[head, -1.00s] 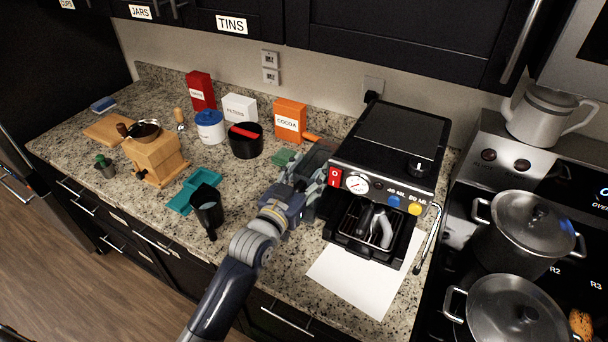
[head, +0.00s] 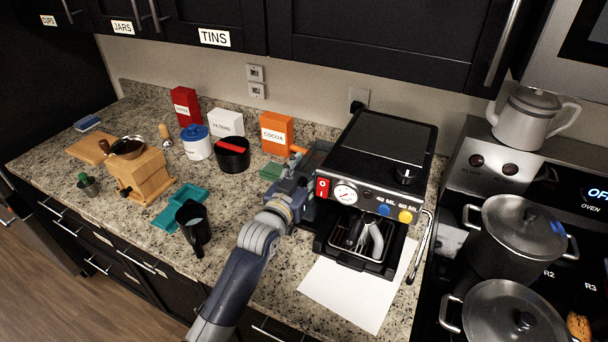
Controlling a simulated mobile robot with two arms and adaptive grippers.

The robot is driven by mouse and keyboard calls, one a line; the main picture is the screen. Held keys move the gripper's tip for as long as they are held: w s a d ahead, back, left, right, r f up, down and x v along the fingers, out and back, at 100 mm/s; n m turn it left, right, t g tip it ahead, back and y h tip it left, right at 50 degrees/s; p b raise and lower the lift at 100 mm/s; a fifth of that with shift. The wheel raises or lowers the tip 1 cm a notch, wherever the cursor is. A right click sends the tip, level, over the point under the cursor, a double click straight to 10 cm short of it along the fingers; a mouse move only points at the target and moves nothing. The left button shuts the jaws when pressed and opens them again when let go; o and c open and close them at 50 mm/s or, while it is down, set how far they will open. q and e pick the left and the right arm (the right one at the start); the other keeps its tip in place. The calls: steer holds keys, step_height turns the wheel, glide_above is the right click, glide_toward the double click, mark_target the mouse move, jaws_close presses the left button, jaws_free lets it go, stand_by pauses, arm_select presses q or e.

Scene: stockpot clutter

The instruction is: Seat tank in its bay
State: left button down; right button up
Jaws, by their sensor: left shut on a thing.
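The tank (head: 319,157) is a dark grey, see-through box at the left side of the black espresso machine (head: 380,150). My left gripper (head: 300,187) is shut on the tank, at its near side, and partly hides it. The tank stands close along the machine's left wall. The bay itself is hidden, and I cannot tell whether the tank is inside it or just beside it. My right gripper is not in view.
A green block (head: 270,171) and an orange COCOA box (head: 276,134) stand left of the tank. White paper (head: 345,296) lies before the machine. Pots (head: 515,240) stand on the stove at right.

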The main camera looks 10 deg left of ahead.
arm_select(q)
steer(key=shift+w+d+f+b, duration=0.3)
steer(key=shift+w+f+b, duration=0.2)
steer(key=shift+f+b, duration=0.1)
steer(key=shift+w+d+f+b, duration=0.25)
steer(key=shift+w+f+b, duration=0.25)
steer(key=shift+f, duration=0.1)
steer(key=shift+a, duration=0.2)
steer(key=shift+s+r+p, duration=0.1)
steer(key=shift+p, duration=0.3)
stand_by(0.5)
steer(key=shift+f+b, duration=0.8)
steer(key=shift+f, duration=0.35)
stand_by(1.0)
steer(key=c, duration=0.6)
jaws_free()
steer(key=shift+c, duration=0.2)
steer(key=shift+f, duration=0.1)
